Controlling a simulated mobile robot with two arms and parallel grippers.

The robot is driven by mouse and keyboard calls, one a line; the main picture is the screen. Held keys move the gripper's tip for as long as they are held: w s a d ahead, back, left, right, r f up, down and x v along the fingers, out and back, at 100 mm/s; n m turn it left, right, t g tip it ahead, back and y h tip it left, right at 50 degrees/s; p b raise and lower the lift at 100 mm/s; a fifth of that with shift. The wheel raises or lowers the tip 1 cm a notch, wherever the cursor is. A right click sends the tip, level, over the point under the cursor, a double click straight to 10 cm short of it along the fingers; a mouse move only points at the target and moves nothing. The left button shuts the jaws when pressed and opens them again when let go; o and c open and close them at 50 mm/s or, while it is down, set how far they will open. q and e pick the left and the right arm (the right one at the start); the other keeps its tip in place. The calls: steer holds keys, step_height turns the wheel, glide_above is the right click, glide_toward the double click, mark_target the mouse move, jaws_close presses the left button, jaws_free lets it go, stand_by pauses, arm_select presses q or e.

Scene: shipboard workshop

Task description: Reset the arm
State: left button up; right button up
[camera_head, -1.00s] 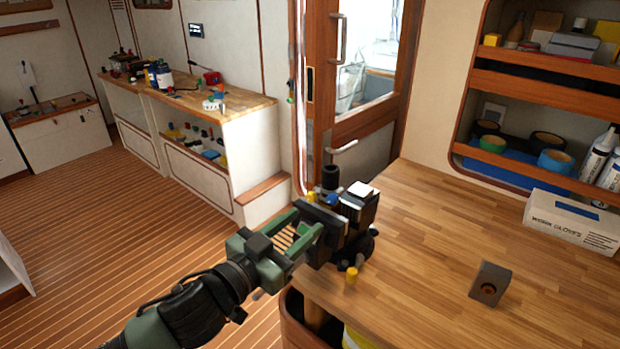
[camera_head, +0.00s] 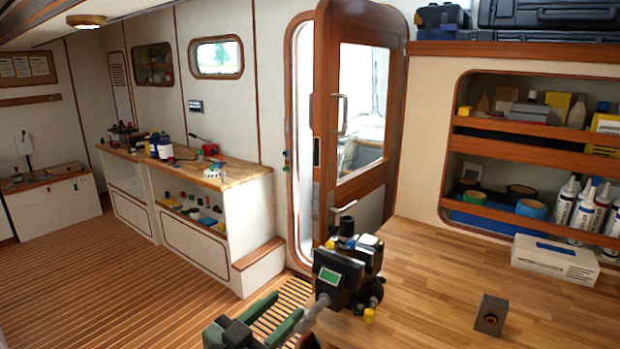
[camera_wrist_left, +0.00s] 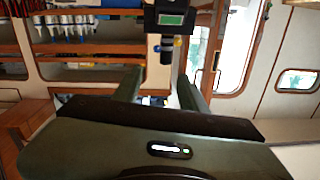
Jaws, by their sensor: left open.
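My left gripper (camera_head: 288,305) comes in low at the bottom of the head view, its green fingers apart and nothing seen between them. Its fingers also show in the left wrist view (camera_wrist_left: 157,80), spread on both sides of the middle. A dark bench device (camera_head: 345,272) with a green display stands at the left edge of the wooden workbench, just beyond the fingertips. A grey rod sticks out of it toward the gripper. In the wrist view the device (camera_wrist_left: 170,18) is ahead, past the fingertips. My right gripper is not in view.
The workbench (camera_head: 430,285) is mostly clear, with a small dark block (camera_head: 491,314) on it. A work gloves box (camera_head: 555,260) and shelves of bottles (camera_head: 585,213) are at right. A door (camera_head: 355,130) stands behind. Open floor (camera_head: 130,275) lies at left.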

arm_select(q)
steer(key=w+a+f+n+g+y, duration=0.1)
steer(key=w+a+f+n+y, duration=0.3)
steer(key=f, duration=0.8)
steer(key=w+a+f+m+g+y, duration=0.1)
steer(key=w+a+f, duration=0.3)
steer(key=f, duration=0.7)
steer(key=s+a+f+n+g+y, duration=0.1)
steer(key=s+a+f, duration=0.2)
steer(key=f, duration=0.5)
steer(key=s+a+f+g+y, duration=0.1)
steer(key=s+a+f, duration=0.25)
steer(key=f, duration=0.35)
steer(key=s+a+f+n+g+y, duration=0.15)
steer(key=s+f, duration=0.25)
steer(key=f, duration=0.4)
steer(key=s+a+f+g+y, duration=0.1)
steer(key=s+f+g, duration=0.1)
steer(key=s+f, duration=0.65)
steer(key=s+a+f+g+b, duration=0.15)
steer(key=s+f, duration=0.45)
steer(key=s, duration=0.6)
steer(key=s+a+f+g+y, duration=0.1)
steer(key=s+f+g, duration=0.2)
steer(key=s+f, duration=0.55)
steer(key=s+d+f+g, duration=0.1)
steer(key=s+g, duration=0.1)
steer(key=s, duration=1.2)
steer(key=shift+s+d+f, duration=0.35)
steer(key=shift+d, duration=0.05)
